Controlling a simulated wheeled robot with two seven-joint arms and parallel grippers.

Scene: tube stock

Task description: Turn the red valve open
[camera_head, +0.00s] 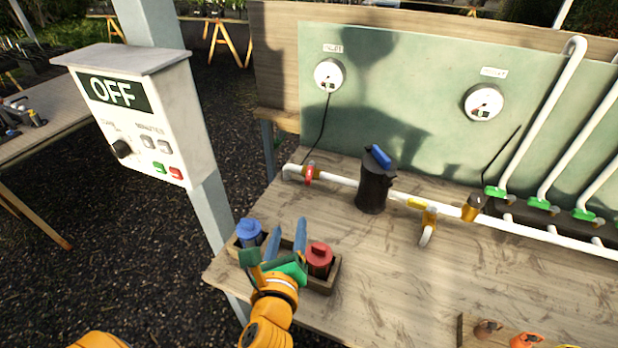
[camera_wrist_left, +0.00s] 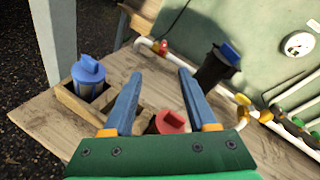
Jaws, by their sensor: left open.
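The red valve (camera_head: 309,173) sits on the white pipe near its left end, behind the wooden tray. It also shows in the left wrist view (camera_wrist_left: 163,48), beyond my fingertips and near the middle. My left gripper (camera_head: 288,228) has two blue fingers spread apart with nothing between them. It is above the tray, nearer to me than the valve and apart from it. In the left wrist view the fingers (camera_wrist_left: 160,76) point toward the pipe. My right gripper is not in view.
The wooden tray (camera_head: 333,282) holds a blue-capped canister (camera_head: 249,232) and a red-capped canister (camera_head: 319,260) beside my gripper. A dark canister with a blue handle (camera_head: 374,185) stands on the pipe right of the valve. A control box reading OFF (camera_head: 140,115) stands left.

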